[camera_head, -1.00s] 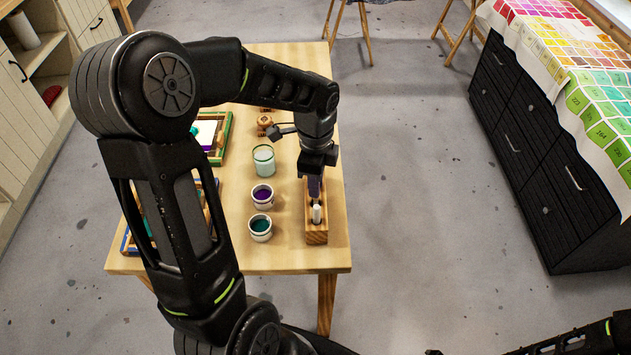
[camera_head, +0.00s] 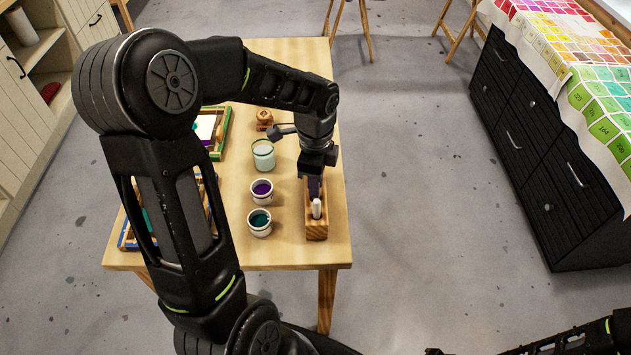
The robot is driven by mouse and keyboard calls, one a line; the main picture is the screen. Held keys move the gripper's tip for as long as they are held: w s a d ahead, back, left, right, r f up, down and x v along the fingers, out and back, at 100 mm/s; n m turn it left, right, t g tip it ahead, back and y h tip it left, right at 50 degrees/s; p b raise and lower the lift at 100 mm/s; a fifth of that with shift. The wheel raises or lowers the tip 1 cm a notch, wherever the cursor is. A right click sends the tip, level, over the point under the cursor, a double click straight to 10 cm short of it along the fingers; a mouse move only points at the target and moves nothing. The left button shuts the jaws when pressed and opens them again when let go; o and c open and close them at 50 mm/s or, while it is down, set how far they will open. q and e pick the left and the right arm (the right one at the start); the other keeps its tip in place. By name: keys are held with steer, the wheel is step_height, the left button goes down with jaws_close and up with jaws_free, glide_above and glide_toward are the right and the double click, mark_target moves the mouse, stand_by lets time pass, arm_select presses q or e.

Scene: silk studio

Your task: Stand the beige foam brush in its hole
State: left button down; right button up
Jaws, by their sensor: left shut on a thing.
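My left gripper (camera_head: 317,172) points down over the slim wooden holder (camera_head: 317,232) at the table's right side. Its jaws are shut on a slim thing, mostly hidden by the gripper. A dark purple piece (camera_head: 314,188) shows directly under the jaws, at the holder's top. I cannot tell whether it is the held thing or stands in the holder. A pale, upright piece (camera_head: 316,208) with a rounded top stands at the holder's near part; it may be the beige foam brush. The holes are too small to make out. Of my right arm, only dark parts show at the bottom right edge.
Left of the holder stand a pale glass jar (camera_head: 263,156), a purple paint cup (camera_head: 262,191) and a teal paint cup (camera_head: 259,222). Framed screens (camera_head: 213,133) lie farther left, partly behind my arm. The wooden table (camera_head: 285,251) is bare in front of the cups.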

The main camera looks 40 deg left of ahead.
arm_select(q)
steer(key=shift+f, duration=0.3)
steer(key=c, duration=1.3)
jaws_free()
step_height(320, 180, up, 8)
steer(key=shift+f+b, duration=0.1)
steer(key=shift+b, duration=0.5)
